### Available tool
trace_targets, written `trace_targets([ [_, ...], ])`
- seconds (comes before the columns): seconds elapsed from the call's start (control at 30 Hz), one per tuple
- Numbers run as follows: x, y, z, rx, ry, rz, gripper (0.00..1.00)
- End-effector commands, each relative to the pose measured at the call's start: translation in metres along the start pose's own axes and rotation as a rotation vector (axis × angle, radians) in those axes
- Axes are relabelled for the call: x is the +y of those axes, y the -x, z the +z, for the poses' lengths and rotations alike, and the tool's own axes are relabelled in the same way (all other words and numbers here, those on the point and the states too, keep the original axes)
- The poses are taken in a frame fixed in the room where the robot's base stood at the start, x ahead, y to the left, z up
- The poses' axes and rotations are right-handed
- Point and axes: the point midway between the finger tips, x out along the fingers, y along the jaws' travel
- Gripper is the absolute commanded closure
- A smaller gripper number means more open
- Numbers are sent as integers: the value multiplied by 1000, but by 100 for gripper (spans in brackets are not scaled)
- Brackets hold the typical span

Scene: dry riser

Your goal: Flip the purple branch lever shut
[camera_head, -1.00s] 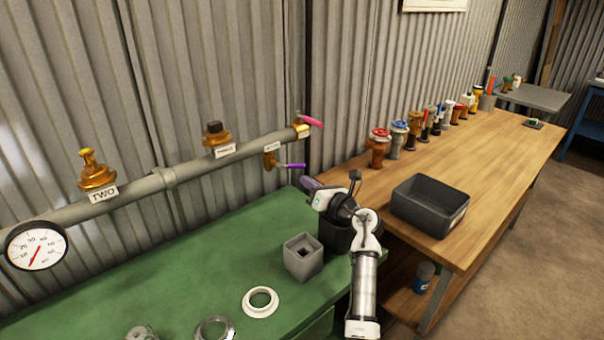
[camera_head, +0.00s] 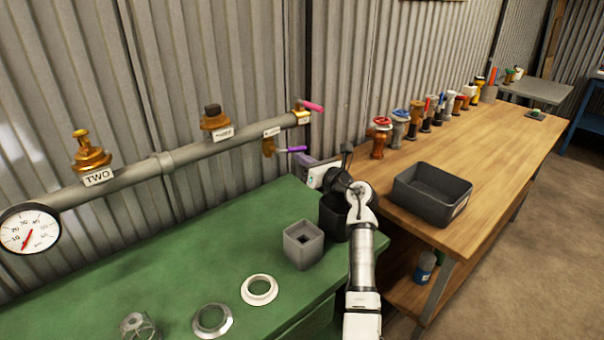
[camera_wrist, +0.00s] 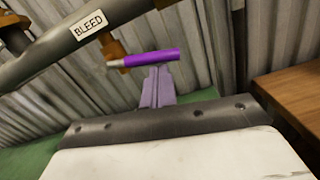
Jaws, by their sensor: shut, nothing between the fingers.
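The purple branch lever (camera_head: 297,149) sticks out sideways to the right from a brass branch valve (camera_head: 268,147) below the grey pipe. In the wrist view the lever (camera_wrist: 150,58) lies nearly level across the picture, just above my fingertips, left of the wood table edge. My gripper (camera_wrist: 158,80) is shut and empty, its fingers pointing at the lever's right part. In the head view my gripper (camera_head: 308,162) is just below and right of the lever's free end. I cannot tell whether the fingertips touch the lever.
A BLEED label (camera_wrist: 88,24) is on the pipe (camera_head: 190,158) near the lever. A pink lever (camera_head: 312,106) sits above at the pipe's end. A dark bin (camera_head: 430,192) sits on the wood table.

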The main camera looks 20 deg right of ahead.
Motion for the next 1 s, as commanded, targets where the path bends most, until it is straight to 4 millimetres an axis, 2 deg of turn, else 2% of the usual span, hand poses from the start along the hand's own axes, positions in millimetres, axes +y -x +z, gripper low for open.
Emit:
trace_targets([
  [0.03,-3,1,-3,-2,45,1,100],
  [0.3,-4,0,12,-2,189,8,100],
  [1.0,-4,0,14,-1,199,10,100],
])
